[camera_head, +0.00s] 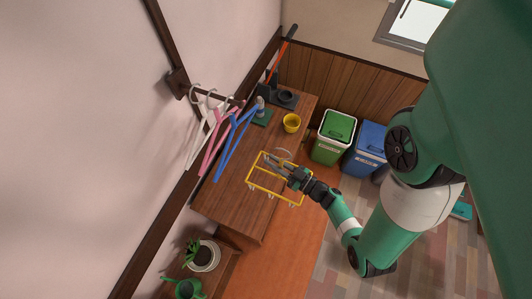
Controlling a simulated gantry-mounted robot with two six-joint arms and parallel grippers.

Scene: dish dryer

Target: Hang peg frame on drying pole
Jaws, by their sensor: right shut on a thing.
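The yellow peg frame (251,185) is a rectangle with small pale pegs along its lower edge and a pale hook at its top. My right gripper (279,166) is shut on it near its upper side, and the fingers hide part of the frame there. The frame appears over the right part of the wooden counter; I cannot tell its height. The drying pole (229,101) is a short dark bar sticking out from the wall at upper left. White, pink and blue hangers hang from it, left of the peg frame and apart from it. My left gripper is not in view.
A potted plant (203,256) is at lower left. The blue hanger (235,146) is nearest the frame.

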